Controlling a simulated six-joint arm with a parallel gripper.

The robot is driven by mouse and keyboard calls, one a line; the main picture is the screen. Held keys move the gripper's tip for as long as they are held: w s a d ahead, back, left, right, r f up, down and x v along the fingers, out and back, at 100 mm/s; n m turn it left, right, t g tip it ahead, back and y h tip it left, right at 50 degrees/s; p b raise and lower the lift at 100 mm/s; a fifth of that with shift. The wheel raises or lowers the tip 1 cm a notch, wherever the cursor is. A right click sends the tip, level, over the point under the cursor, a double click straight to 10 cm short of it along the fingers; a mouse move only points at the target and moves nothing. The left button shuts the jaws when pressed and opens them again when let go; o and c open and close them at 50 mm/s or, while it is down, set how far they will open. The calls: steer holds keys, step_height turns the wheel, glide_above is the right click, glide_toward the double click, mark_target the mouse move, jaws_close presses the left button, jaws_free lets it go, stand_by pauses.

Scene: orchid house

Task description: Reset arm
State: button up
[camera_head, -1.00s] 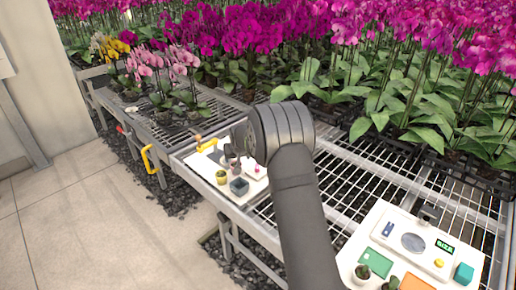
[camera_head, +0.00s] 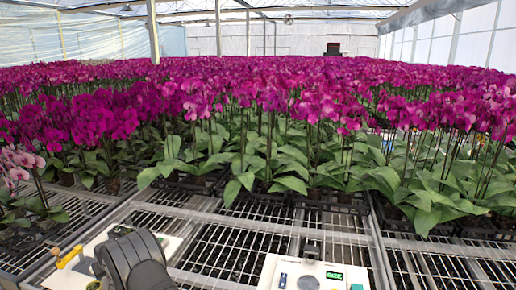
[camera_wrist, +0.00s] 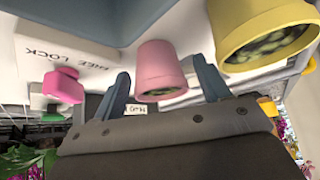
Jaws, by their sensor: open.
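In the wrist view my gripper (camera_wrist: 160,67) is open, its two grey-blue fingers wide apart. A pink pot (camera_wrist: 160,62) shows between the fingers in the picture; I cannot tell its distance, and no contact is visible. In the head view only a dark grey part of my arm (camera_head: 135,262) shows at the bottom left, over a white board (camera_head: 172,246). My gripper is out of that view.
A yellow pot (camera_wrist: 262,32) and a pink knob (camera_wrist: 62,86) beside FREE LOCK lettering are near my gripper. A yellow handle (camera_head: 68,257) is left of my arm. Another white board (camera_head: 268,268) with a green display (camera_head: 334,275) is right. Orchids (camera_head: 260,100) fill the background.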

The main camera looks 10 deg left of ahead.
steer(key=shift+r, duration=0.95)
